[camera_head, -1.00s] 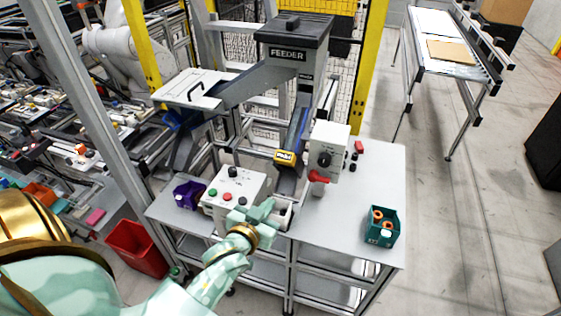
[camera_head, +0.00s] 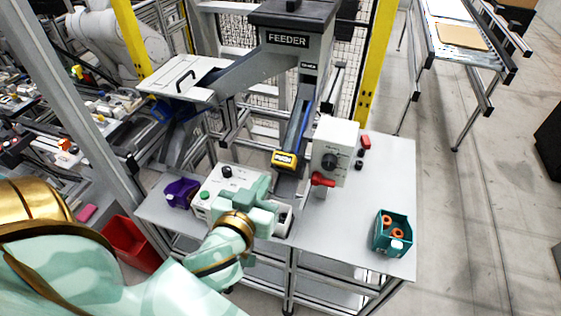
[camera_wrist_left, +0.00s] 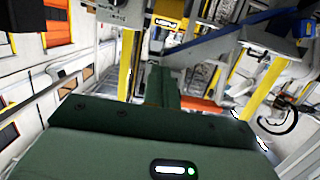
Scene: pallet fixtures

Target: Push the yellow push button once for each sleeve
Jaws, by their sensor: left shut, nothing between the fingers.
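My left gripper (camera_head: 262,184) is shut and empty over the right part of the white control box (camera_head: 215,182), hiding some of its controls. I cannot tell whether it touches the box. A black knob and a green button show on the box; no yellow button is plain there. A yellow-framed unit (camera_head: 285,160) sits at the lower end of the feeder chute, and it also shows in the left wrist view (camera_wrist_left: 168,22). Orange ring-shaped parts that look like the sleeves (camera_head: 392,228) lie in the teal bin (camera_head: 391,246). My right gripper is out of view.
A second grey box (camera_head: 338,138) with a black knob and red handle stands right of the chute. A purple bin (camera_head: 180,192) is left of the control box. A red bin (camera_head: 127,240) is below the table. The table's right side (camera_head: 385,180) is mostly clear.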

